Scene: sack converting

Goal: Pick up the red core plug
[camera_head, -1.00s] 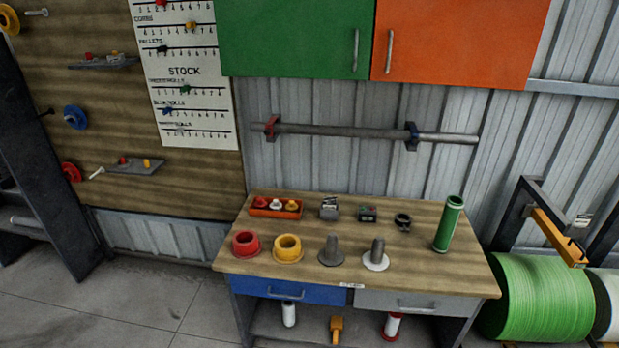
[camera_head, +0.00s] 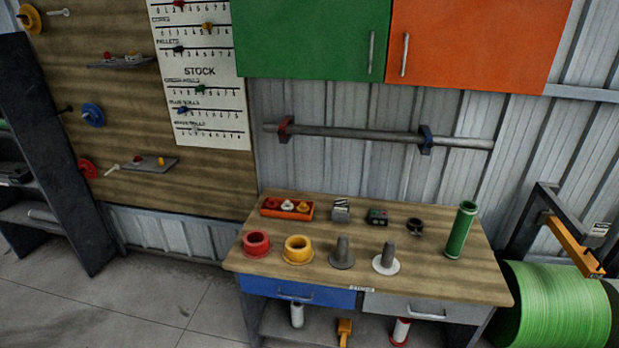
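A red flanged ring-shaped plug (camera_head: 256,244) stands at the left front of the wooden workbench (camera_head: 330,270). A smaller red piece (camera_head: 271,203) sits in the left part of an orange-red tray (camera_head: 287,208) behind it, beside a white and a yellow-orange piece. I cannot tell for certain which of the red ones is the core plug. Neither of my grippers shows in the head view, and nothing is seen touching these things.
A yellow flanged ring (camera_head: 298,249), two grey posts on bases (camera_head: 342,252) (camera_head: 386,258) and a green tube (camera_head: 461,229) stand on the bench. A bar (camera_head: 370,136) runs along the wall above. A green roll (camera_head: 555,308) stands at right. Floor at left is clear.

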